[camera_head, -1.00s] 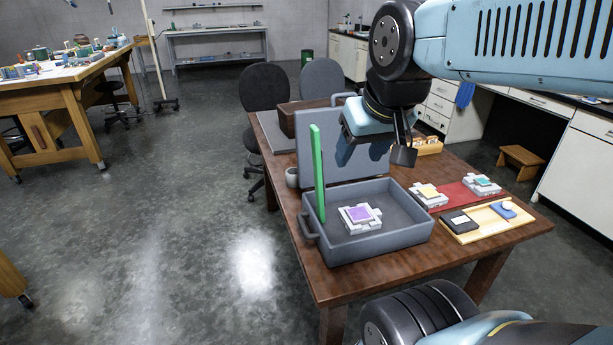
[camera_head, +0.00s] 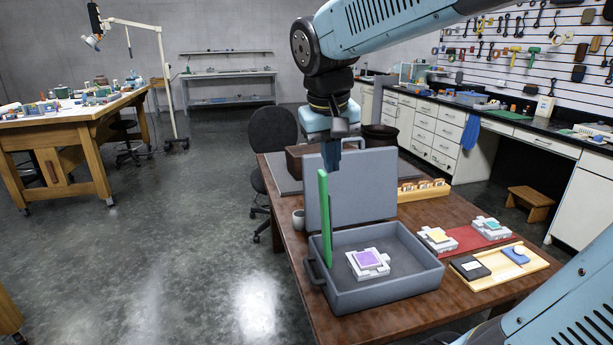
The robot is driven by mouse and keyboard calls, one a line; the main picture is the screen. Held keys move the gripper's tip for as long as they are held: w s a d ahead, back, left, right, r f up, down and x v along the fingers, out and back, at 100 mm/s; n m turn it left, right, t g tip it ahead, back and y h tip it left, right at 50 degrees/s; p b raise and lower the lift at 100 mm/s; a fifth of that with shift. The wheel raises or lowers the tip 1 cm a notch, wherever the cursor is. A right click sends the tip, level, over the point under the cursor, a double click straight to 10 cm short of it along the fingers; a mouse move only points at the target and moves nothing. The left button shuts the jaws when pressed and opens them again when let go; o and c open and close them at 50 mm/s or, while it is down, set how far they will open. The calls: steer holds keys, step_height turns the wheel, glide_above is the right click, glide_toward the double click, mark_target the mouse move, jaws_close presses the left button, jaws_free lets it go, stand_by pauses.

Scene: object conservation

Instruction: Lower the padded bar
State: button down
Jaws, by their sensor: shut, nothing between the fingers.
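A grey case (camera_head: 388,295) stands on the brown table with its lid (camera_head: 350,190) raised at the back. A long green bar (camera_head: 325,215) stands upright at the case's left side; it looks like the padded bar, though no padding can be made out. A pale block with a purple top (camera_head: 367,260) lies inside the case, right of the bar. My gripper (camera_head: 331,162) points down just above and right of the bar's top, in front of the lid. Its fingers are together and hold nothing. I cannot tell whether it touches the bar.
A red mat (camera_head: 468,238) with two pale blocks and a wooden tray (camera_head: 535,262) with a dark and a blue item lie right of the case. A small cup (camera_head: 298,219) stands left of the lid. A black chair (camera_head: 270,140) is behind the table.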

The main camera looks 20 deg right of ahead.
steer(key=w+a+g+h, duration=0.25)
steer(key=w+a, duration=0.55)
steer(key=w, duration=0.5)
steer(key=d+f, duration=0.7)
steer(key=f, duration=0.2)
steer(key=shift+d, duration=0.4)
steer(key=shift+w, duration=0.1)
